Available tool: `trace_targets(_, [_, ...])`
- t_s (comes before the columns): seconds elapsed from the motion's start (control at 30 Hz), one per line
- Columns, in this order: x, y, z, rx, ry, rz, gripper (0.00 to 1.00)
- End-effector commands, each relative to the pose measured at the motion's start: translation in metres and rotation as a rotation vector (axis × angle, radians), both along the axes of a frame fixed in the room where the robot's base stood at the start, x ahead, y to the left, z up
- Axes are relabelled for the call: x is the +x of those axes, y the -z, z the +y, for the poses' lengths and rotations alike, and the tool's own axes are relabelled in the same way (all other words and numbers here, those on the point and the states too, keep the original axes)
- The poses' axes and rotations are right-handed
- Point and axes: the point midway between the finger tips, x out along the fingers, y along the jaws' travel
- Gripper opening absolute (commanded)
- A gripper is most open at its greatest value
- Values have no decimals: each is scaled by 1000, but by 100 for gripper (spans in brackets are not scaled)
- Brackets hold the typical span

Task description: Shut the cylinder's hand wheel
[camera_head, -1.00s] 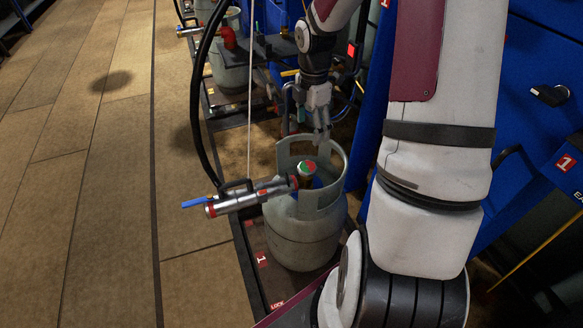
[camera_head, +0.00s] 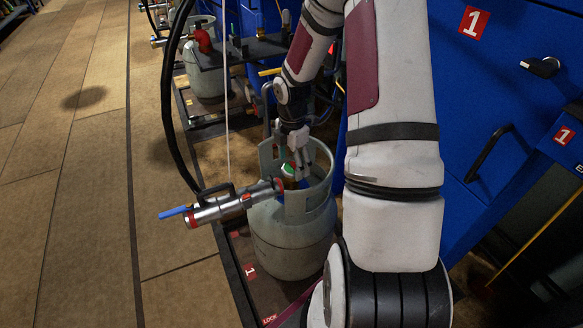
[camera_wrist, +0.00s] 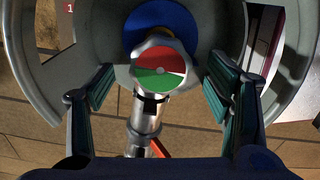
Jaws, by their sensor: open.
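The grey gas cylinder (camera_head: 290,245) stands on a dark platform, with a collar around its top. Its hand wheel (camera_wrist: 160,68) has a red and green top and sits inside the collar in the wrist view; it is mostly hidden by my gripper in the head view. My gripper (camera_head: 300,172) is at the collar, pointing down. In the wrist view its two green-padded fingers are apart, one on each side below the hand wheel, with a gap to it. A metal filling nozzle (camera_head: 230,205) with a blue lever is attached at the valve and sticks out to the left.
The cylinder's collar (camera_wrist: 30,65) surrounds the hand wheel closely. A black hose (camera_head: 168,110) and a thin pale cord hang by the nozzle. Another cylinder (camera_head: 205,80) with a red fitting stands behind. Blue cabinets (camera_head: 500,90) stand on the right; the floor on the left is clear.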

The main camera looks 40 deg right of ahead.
Motion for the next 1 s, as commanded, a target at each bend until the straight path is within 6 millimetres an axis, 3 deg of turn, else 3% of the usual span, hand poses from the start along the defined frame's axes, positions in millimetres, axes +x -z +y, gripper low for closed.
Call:
trace_targets(0.4, [0,9,0,0,0,0,72])
trace_targets(0.63, [0,8,0,0,0,0,24])
trace_targets(1.0, [0,8,0,0,42,0,24])
